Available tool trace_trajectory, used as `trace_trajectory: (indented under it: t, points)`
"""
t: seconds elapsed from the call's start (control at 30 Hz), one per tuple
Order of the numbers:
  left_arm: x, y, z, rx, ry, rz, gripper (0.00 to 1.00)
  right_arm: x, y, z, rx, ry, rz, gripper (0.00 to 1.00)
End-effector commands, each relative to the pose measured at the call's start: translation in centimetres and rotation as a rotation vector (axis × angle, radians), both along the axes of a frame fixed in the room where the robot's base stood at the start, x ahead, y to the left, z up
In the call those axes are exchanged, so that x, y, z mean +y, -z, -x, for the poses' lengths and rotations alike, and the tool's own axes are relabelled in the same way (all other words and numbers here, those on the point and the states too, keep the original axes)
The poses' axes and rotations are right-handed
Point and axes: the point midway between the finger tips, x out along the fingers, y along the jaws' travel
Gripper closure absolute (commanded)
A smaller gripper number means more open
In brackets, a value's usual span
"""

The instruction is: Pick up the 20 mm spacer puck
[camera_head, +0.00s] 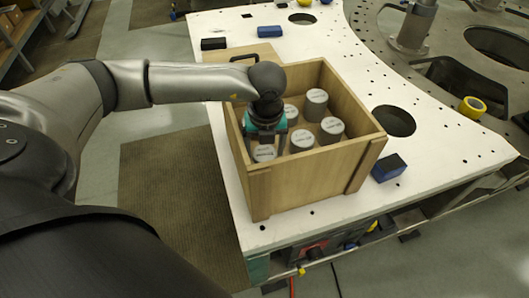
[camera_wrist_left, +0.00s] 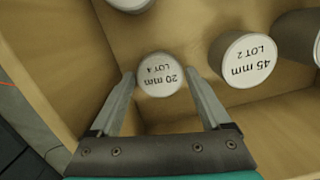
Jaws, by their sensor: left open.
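The 20 mm spacer puck is a short grey cylinder with a white top label reading "20 mm LOT 4"; it stands upright in the wooden crate, seen in the left wrist view (camera_wrist_left: 160,75) and in the head view (camera_head: 264,153). My left gripper (camera_wrist_left: 163,80) is open, with one finger on each side of this puck; I cannot tell whether they touch it. In the head view the left gripper (camera_head: 265,138) reaches down into the crate's left part. The wooden crate (camera_head: 300,185) stands on the white plate. My right gripper is not in view.
A taller puck marked 45 mm (camera_wrist_left: 243,60) stands close to the right finger in the wrist view. Several other pucks, one of them tall (camera_head: 315,104), share the crate. A blue-black block (camera_head: 388,167) lies right of the crate; a yellow roll (camera_head: 472,107) lies farther right.

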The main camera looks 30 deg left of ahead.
Motion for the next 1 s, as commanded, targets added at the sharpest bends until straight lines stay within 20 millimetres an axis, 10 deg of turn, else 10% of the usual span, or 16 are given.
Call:
trace_trajectory:
  t: [0.3,1.0]
  points:
    - [0.04,0.53,-0.01,0.001,0.001,-0.001,0.21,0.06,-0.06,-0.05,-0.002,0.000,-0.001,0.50]
    - [0.05,0.41,-0.08,-0.002,0.000,0.000,0.91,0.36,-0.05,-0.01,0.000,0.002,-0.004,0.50]
